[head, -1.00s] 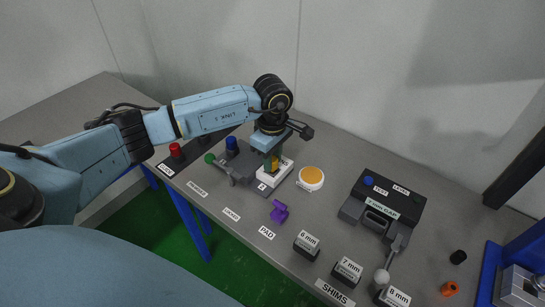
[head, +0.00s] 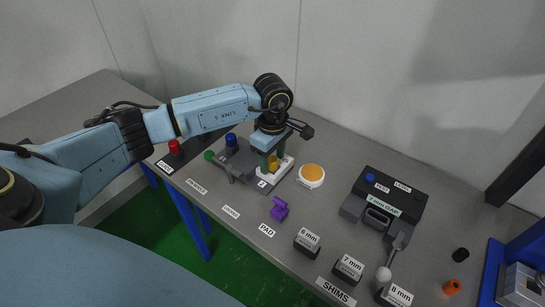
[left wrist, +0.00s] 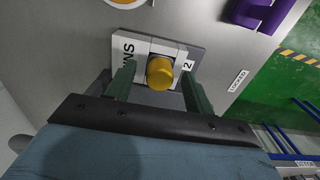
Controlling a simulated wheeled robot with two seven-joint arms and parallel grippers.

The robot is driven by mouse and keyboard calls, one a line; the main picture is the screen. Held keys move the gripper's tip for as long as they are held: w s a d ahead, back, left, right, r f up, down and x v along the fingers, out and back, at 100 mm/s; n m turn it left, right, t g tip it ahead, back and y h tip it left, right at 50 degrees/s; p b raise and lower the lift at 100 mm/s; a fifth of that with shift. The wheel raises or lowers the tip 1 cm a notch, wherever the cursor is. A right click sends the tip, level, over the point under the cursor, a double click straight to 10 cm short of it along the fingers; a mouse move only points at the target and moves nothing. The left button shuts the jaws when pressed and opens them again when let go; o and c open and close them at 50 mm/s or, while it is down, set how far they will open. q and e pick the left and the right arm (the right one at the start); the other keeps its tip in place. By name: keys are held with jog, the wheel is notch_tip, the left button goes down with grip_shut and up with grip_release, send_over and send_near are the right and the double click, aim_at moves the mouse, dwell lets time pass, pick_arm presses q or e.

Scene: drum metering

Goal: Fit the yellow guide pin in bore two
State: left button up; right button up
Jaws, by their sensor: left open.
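The yellow guide pin (head: 272,162) stands upright at the white block on the grey fixture (head: 240,160). It also shows in the left wrist view (left wrist: 160,72), seen from above, in front of the block beside a label "2". My left gripper (head: 275,161) is open, its two green fingers on either side of the pin, with visible gaps in the left wrist view (left wrist: 155,85). The pin's lower end is hidden, so I cannot tell how deep it sits. My right gripper is not in view.
A blue knob (head: 231,141) and a red knob (head: 174,147) stand to the left. An orange-topped round dish (head: 311,175), a purple part (head: 279,209), shim blocks (head: 307,242) and a black device (head: 385,205) lie to the right. The table's front edge is near.

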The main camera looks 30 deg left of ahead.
aim_at(272, 159)
pick_arm(q)
notch_tip(272, 159, up, 13)
dwell(0.4)
dwell(0.9)
